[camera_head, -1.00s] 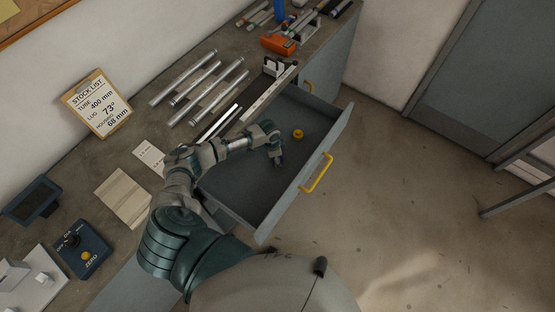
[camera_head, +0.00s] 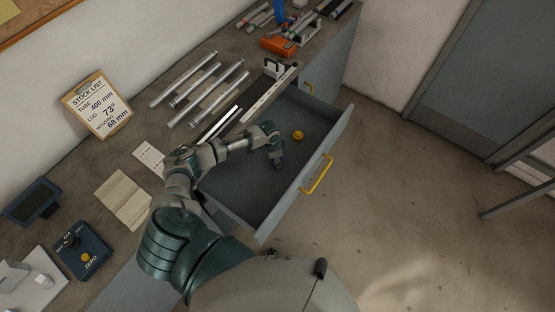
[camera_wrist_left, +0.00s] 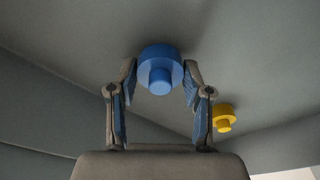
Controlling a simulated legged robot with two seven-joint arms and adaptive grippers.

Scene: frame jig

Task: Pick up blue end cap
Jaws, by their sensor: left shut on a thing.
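The blue end cap (camera_wrist_left: 160,68) shows in the left wrist view, a round blue cap with a smaller stub facing the camera. My left gripper (camera_wrist_left: 158,80) has a fingertip on each side of the cap and is shut on it. In the head view my left gripper (camera_head: 277,161) is low inside the open drawer (camera_head: 240,185), and the blue cap is hidden there. I cannot tell whether the cap touches the drawer floor. My right gripper is in neither view.
A yellow cap (camera_head: 298,135) lies in the drawer close by, and it also shows in the left wrist view (camera_wrist_left: 223,117). The drawer front with its yellow handle (camera_head: 317,174) stands to the right. Metal tubes (camera_head: 185,78) lie on the bench.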

